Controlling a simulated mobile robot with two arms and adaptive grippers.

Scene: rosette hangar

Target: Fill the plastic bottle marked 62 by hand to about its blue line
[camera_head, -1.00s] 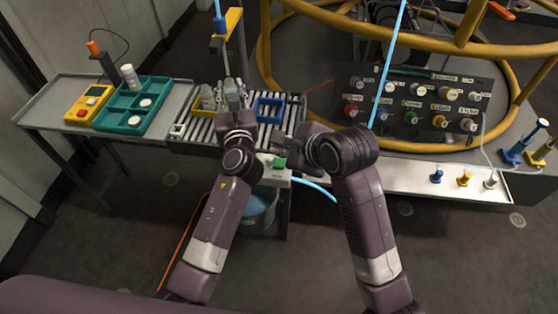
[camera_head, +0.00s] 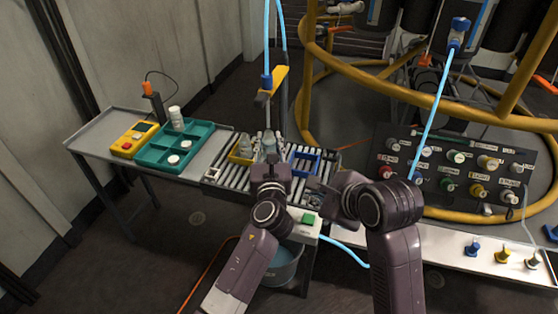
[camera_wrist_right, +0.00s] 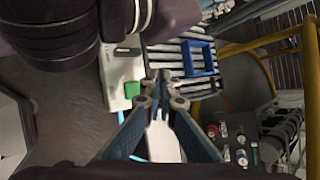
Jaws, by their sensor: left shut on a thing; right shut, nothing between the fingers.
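My left gripper (camera_head: 270,158) is shut on a clear plastic bottle (camera_head: 269,141) at the roller rack, below the yellow arm (camera_head: 272,86) with its blue hose fitting (camera_head: 267,81). The gripper hides much of the bottle; I cannot read its number, see its blue line or tell its water level. My right gripper (camera_head: 319,184) is shut and empty, in front of the rack's right part. In the right wrist view its closed fingertips (camera_wrist_right: 165,78) are beside a white box with a green button (camera_wrist_right: 132,90), also in the head view (camera_head: 308,218).
A yellow crate (camera_head: 235,158) with a clear bottle (camera_head: 245,147) and a blue crate (camera_head: 316,165) stand on the rollers. A teal tray (camera_head: 170,158) and yellow meter (camera_head: 134,140) are left. A blue bucket (camera_head: 283,268) stands below. The valve panel (camera_head: 432,170) is right.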

